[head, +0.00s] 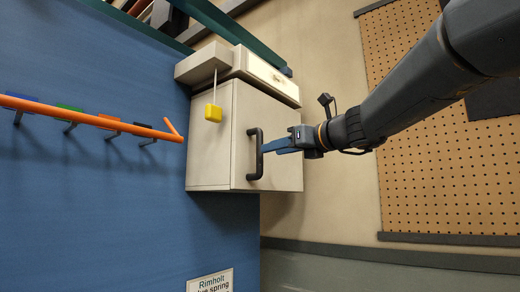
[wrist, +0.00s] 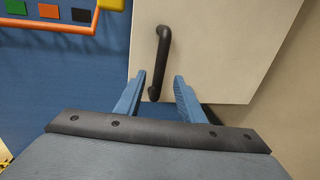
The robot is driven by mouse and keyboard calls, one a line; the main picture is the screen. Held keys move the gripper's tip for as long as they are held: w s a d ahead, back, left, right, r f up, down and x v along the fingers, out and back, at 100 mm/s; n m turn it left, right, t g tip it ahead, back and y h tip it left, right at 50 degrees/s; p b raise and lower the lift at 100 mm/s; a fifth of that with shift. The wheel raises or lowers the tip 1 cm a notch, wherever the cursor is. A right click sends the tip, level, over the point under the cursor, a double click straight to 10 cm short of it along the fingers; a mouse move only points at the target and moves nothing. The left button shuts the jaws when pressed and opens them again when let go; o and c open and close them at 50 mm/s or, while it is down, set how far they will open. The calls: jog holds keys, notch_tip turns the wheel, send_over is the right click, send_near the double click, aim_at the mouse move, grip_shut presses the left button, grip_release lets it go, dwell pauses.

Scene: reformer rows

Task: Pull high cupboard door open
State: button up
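The pale cupboard door (head: 283,130) carries a dark bar handle (head: 251,160); the door looks shut against its cupboard (head: 208,160). In the wrist view the door (wrist: 225,45) fills the upper middle and the handle (wrist: 162,50) stands out from it near its left edge. My gripper (head: 264,149) reaches in from the right in the head view, with its blue fingers at the handle. In the wrist view my gripper (wrist: 160,82) is open, one finger on each side of the handle's lower part. I cannot tell whether either finger touches it.
A yellow block (head: 213,113) hangs on a thin rod in front of the cupboard. An orange rail (head: 90,118) with coloured tags runs along the blue panel (head: 90,220) at left. A pegboard (head: 430,170) is at right, behind my arm. A white sign (head: 210,282) is below.

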jog(key=r, duration=0.1)
jog(key=p, duration=0.3)
send_over(259, 170)
jog(key=w, duration=0.1)
jog(key=shift+w+f, duration=0.1)
grip_shut()
